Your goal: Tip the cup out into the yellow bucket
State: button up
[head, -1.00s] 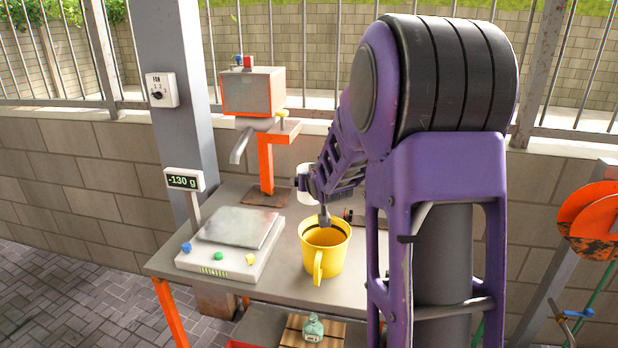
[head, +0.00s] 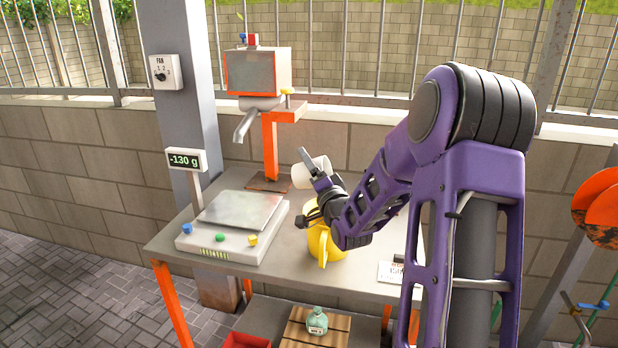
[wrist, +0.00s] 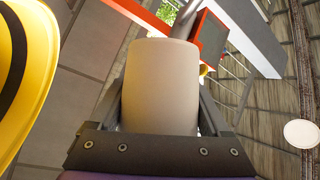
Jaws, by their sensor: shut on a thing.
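My gripper (head: 316,170) is shut on a white cup (head: 303,174), one finger showing along its upper side. The cup is tipped well over onto its side, above the back left of the yellow bucket (head: 320,243). In the wrist view the cup (wrist: 160,85) sits between both fingers, and the bucket (wrist: 30,75) shows at the left edge. The bucket stands upright on the table, partly hidden behind my forearm. I cannot see into the cup or the bucket, nor any contents falling.
A scale (head: 238,222) stands left of the bucket, its display (head: 186,160) reading -130 g. An orange stand (head: 271,150) with a grey spout (head: 245,123) rises behind the cup. A small white card (head: 390,271) lies on the table (head: 225,258) at right.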

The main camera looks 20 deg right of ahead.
jog(key=m+t+b, duration=0.1)
jog(key=m+h+b, duration=0.1)
jog(key=m+b, duration=0.1)
jog(key=shift+s+d+f+t, duration=0.1)
jog(key=shift+s+d+t, duration=0.1)
jog(key=shift+d+t, duration=0.2)
jog(key=shift+s+d+r+m+t+h, duration=0.15)
jog(key=shift+r+m+h, duration=0.1)
jog(key=shift+m, duration=0.2)
jog(key=shift+s+d+r+m+t+h, duration=0.15)
jog(key=shift+m+h, duration=0.1)
jog(key=shift+m, duration=0.2)
jog(key=m+h, duration=0.1)
jog(key=m, duration=0.1)
jog(key=m+h, duration=0.1)
jog(key=d+r+m+h, duration=0.1)
jog(key=m, duration=0.1)
jog(key=shift+s+d+m+t+h, duration=0.1)
jog(key=shift+s+m+t+h, duration=0.2)
jog(key=shift+s+t+h, duration=0.1)
jog(key=shift+r, duration=0.1)
